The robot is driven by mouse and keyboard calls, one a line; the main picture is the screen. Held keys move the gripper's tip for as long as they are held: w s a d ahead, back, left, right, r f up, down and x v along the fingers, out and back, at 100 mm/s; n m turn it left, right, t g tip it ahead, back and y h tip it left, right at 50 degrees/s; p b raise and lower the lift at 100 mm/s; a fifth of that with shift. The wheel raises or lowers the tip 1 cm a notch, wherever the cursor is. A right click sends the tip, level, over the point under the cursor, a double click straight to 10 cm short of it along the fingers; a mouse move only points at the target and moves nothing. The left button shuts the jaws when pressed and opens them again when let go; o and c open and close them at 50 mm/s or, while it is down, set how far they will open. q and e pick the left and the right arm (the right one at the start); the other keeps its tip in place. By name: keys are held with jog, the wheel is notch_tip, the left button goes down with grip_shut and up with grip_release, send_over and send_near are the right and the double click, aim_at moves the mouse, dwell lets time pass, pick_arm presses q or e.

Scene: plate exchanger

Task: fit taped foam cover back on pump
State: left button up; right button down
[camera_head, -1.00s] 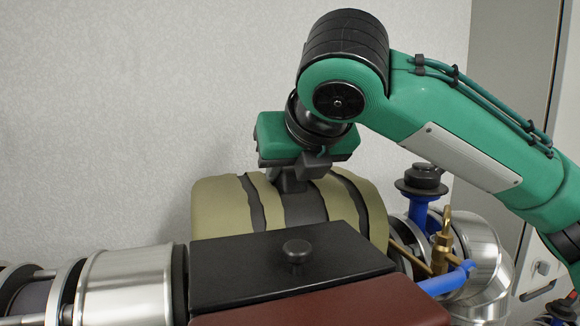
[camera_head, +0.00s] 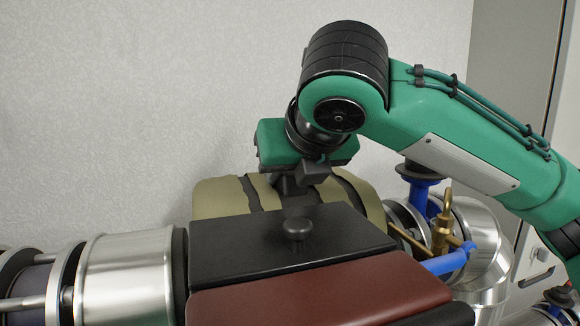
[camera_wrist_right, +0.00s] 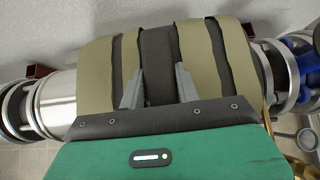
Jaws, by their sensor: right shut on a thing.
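The foam cover (camera_head: 223,197) is a khaki half-round shell with dark tape bands across it. It sits behind the black box lid in the head view, and its lower part is hidden there. It also fills the top middle of the right wrist view (camera_wrist_right: 97,75). My right gripper (camera_head: 293,188) is above the cover with its fingers pointing down onto it. In the right wrist view its two grey fingers (camera_wrist_right: 158,84) lie on either side of the wide middle dark band, shut on the cover. The pump under the cover is hidden. My left gripper is in neither view.
A black lid with a knob (camera_head: 235,250) and a dark red box (camera_head: 330,295) stand in front of the cover. Silver pipe cladding (camera_head: 125,280) is at left. A brass valve (camera_head: 441,235) and a blue pipe (camera_head: 447,262) are at right. A plain wall is behind.

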jog(key=shift+f, duration=0.5)
grip_release()
dwell(0.3)
jog(key=shift+s+r, duration=0.1)
jog(key=shift+r, duration=0.05)
jog(key=shift+p+v, duration=0.55)
jog(key=shift+v, duration=2.85)
